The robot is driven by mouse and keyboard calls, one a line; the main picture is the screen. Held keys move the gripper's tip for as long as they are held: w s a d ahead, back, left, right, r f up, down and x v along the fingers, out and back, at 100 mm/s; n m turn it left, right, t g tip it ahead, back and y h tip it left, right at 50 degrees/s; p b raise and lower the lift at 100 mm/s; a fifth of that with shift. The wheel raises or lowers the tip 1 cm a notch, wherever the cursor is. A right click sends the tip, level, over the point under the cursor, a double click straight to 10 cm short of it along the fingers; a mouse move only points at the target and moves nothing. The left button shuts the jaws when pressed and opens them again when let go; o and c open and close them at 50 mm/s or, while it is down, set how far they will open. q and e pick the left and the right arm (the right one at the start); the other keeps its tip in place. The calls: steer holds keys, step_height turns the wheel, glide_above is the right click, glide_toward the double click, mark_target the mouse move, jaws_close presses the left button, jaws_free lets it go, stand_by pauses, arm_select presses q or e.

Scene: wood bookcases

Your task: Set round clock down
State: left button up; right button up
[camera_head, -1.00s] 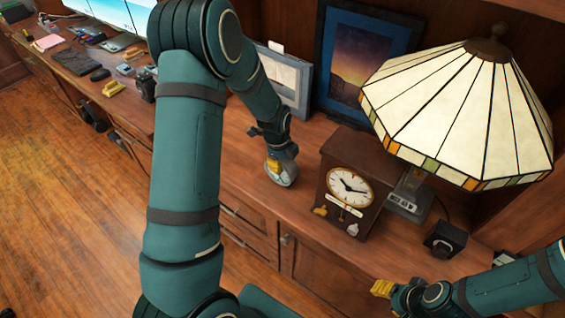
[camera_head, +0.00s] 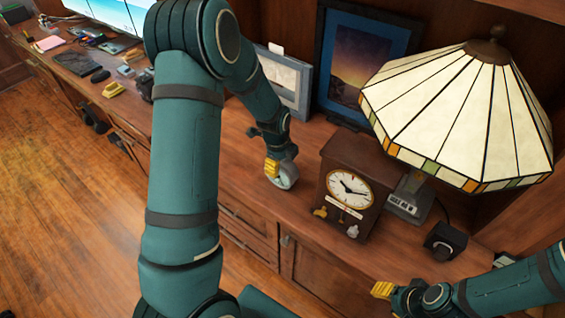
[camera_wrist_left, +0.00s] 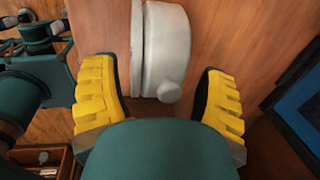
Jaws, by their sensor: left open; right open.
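The round clock (camera_head: 288,178), a light grey rounded body, stands on the wooden counter to the left of the box-shaped clock. My left gripper (camera_head: 274,166) is above and around it, and partly hides it in the head view. In the left wrist view the round clock (camera_wrist_left: 165,48) is seen from behind or edge-on, with a small knob, between the spread yellow fingers of my left gripper (camera_wrist_left: 160,75). Gaps show on both sides. Its dial is not visible. My right gripper (camera_head: 384,289) is at the bottom right, in front of the counter; its yellow fingertip shows.
A dark wooden box clock (camera_head: 347,187) stands just right of the round clock. Behind are a stained-glass lamp (camera_head: 460,115), a dark framed picture (camera_head: 362,65) and a lighter frame (camera_head: 287,80). A small black box (camera_head: 444,241) lies near the counter's right front.

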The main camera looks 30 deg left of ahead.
arm_select(q)
step_height(320, 180, up, 11)
steer(key=s+p, duration=0.1)
steer(key=s, duration=0.1)
steer(key=shift+f, duration=0.15)
arm_select(e)
steer(key=shift+w+r, duration=0.25)
steer(key=shift+r, duration=0.65)
arm_select(q)
steer(key=shift+a+f, duration=0.1)
